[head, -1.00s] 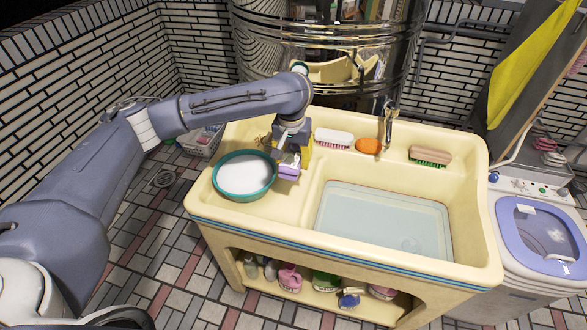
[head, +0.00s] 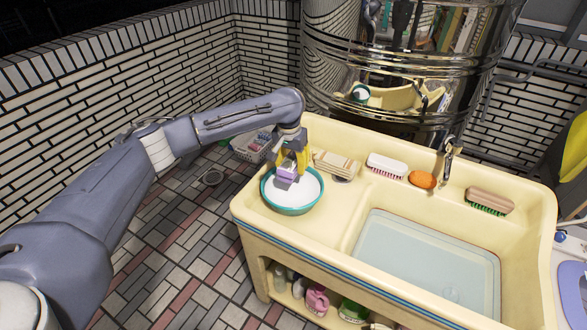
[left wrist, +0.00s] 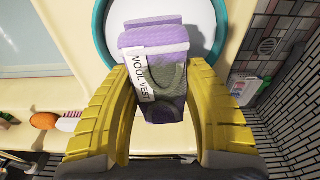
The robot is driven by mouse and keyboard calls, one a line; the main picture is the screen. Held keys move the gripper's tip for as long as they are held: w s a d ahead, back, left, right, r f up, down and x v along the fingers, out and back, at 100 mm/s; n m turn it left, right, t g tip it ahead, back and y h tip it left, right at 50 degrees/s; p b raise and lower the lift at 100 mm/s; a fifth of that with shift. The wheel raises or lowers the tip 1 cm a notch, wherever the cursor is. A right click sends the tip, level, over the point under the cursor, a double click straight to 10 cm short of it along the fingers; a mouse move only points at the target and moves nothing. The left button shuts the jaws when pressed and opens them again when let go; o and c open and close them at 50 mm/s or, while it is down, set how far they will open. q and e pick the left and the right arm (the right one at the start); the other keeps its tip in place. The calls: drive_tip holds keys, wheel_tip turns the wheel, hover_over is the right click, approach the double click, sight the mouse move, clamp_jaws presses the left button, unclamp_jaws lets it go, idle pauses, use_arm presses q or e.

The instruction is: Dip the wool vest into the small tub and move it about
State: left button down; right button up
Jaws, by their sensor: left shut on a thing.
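The wool vest (left wrist: 165,75) is a small folded lilac bundle with a label reading "WOOL VEST" and dark greenish curved patches. My left gripper (left wrist: 155,105), with yellow fingers, is shut on it. In the head view the gripper (head: 291,163) holds the vest (head: 287,173) over the small tub (head: 268,203). The tub is round and teal with white, sudsy-looking contents, and its rim also shows behind the vest in the left wrist view (left wrist: 99,30). I cannot tell whether the vest touches the white surface. My right gripper is not in view.
The tub stands on the left ledge of a cream sink (head: 335,225) whose basin holds pale water (head: 425,262). A striped folded item (head: 337,165), a white brush (head: 386,166), an orange item (head: 423,180) and a brown brush (head: 489,201) line the back ledge beside the tap (head: 449,155).

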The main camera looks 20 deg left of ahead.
sight(293, 196)
use_arm(q)
drive_tip(key=shift+w+a, duration=0.1)
drive_tip(key=shift+a, duration=0.05)
drive_tip(key=shift+m, duration=0.4)
drive_tip(key=shift+d+f, duration=0.2)
drive_tip(key=shift+f, duration=6.3)
drive_tip(key=shift+a+f, duration=0.1)
drive_tip(key=shift+a, duration=0.05)
